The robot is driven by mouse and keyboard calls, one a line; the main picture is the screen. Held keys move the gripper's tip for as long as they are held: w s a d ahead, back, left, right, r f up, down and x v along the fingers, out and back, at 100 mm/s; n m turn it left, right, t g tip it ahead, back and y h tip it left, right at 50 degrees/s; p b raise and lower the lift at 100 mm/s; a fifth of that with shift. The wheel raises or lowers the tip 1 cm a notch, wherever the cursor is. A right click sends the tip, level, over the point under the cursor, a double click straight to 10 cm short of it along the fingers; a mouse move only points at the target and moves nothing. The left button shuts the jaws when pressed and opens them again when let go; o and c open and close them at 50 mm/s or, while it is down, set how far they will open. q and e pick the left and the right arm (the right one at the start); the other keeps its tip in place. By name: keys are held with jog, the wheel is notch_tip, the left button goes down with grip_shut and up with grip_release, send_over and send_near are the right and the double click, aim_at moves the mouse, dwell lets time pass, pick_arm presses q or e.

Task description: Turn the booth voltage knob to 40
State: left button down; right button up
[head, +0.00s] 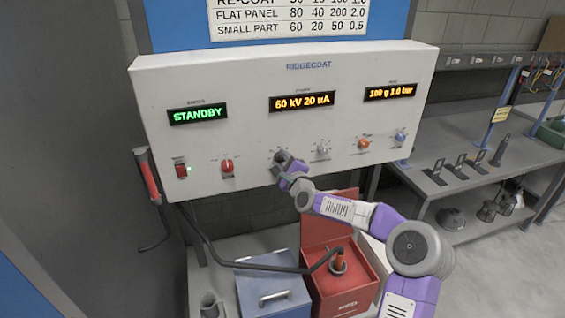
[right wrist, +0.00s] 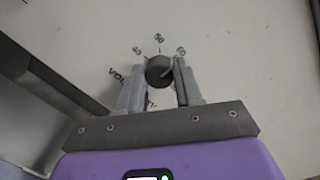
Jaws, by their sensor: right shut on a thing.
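The dark voltage knob (right wrist: 158,69) sits on the pale panel in the right wrist view. The marks 40, 50 and 60 run around its top, and the label starting "VOL" is partly covered by a finger. My right gripper (right wrist: 160,75) is shut on the knob, one finger on each side. In the head view my right gripper (head: 281,162) hides most of the knob, below the middle display. That display (head: 302,101) reads 60 kV 20 uA. The knob's pointer is not clear. My left gripper is not in view.
The white control panel (head: 240,75) also has a STANDBY display (head: 197,114), a red switch (head: 181,170), a red knob (head: 227,166), a grey knob (head: 323,149), an orange knob (head: 364,143) and a blue knob (head: 400,136). Red and blue boxes stand below. A shelf is right.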

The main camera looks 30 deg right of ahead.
jog(key=n+b, duration=0.4)
jog(key=shift+f, duration=0.15)
jog(key=n+b, duration=0.1)
jog(key=n, duration=0.1)
jog(key=shift+a+n+g, duration=0.1)
jog(key=shift+n+g, duration=0.2)
jog(key=shift+n, duration=0.1)
jog(key=shift+n+b, duration=0.5)
jog(key=shift+n, duration=1.1)
jog(key=n, duration=0.2)
jog(key=shift+n+g+h, duration=0.3)
jog(key=n+h, duration=0.1)
jog(key=n, duration=0.4)
jog(key=shift+n, duration=0.3)
jog(key=shift+p, duration=0.3)
